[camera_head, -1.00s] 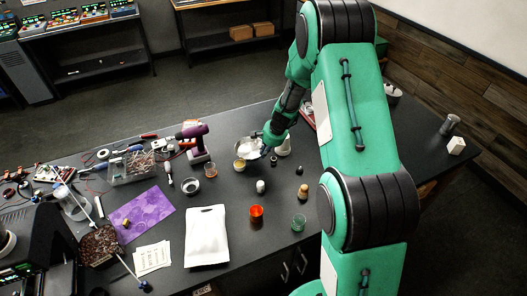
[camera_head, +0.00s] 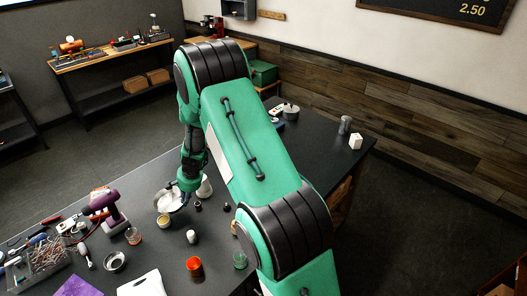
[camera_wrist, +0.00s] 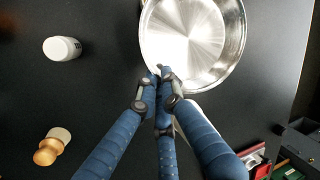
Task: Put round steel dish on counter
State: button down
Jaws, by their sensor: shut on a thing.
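The round steel dish (camera_wrist: 195,30) is shiny, shallow and empty in the wrist view. My gripper (camera_wrist: 164,72) is shut on its near rim. In the head view the dish (camera_head: 170,201) shows as a pale disc at the end of my arm, beside my gripper (camera_head: 183,192), part of which is hidden by my arm. The dish is over the black counter (camera_head: 118,184); I cannot tell whether it touches it.
A small yellowish jar (camera_head: 163,221) stands close to the dish. A white bottle (camera_head: 191,236), an orange cup (camera_head: 195,268) and a green glass (camera_head: 239,260) stand nearer. A white conical vessel (camera_head: 204,188) is just right of my gripper.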

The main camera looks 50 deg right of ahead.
notch_tip(320, 180, up, 10)
jog(key=s+d+m+h+p, duration=0.1)
jog(key=s+d+m, duration=0.2)
jog(key=d, duration=1.2)
jog(key=s+d+m+h+p, duration=0.1)
jog(key=s+d+m, duration=0.2)
jog(key=d, duration=1.1)
jog(key=s+d+m+h, duration=0.1)
jog(key=s+d+m, duration=0.1)
jog(key=s+d, duration=0.55)
jog(key=s+d+m, duration=0.2)
jog(key=s+d, duration=0.2)
jog(key=d, duration=0.6)
jog(key=shift+t, duration=0.3)
notch_tip(320, 180, down, 5)
jog(key=shift+w+f, duration=0.15)
jog(key=shift+f, duration=0.05)
jog(key=shift+f+p, duration=0.4)
jog(key=shift+f, duration=2.7)
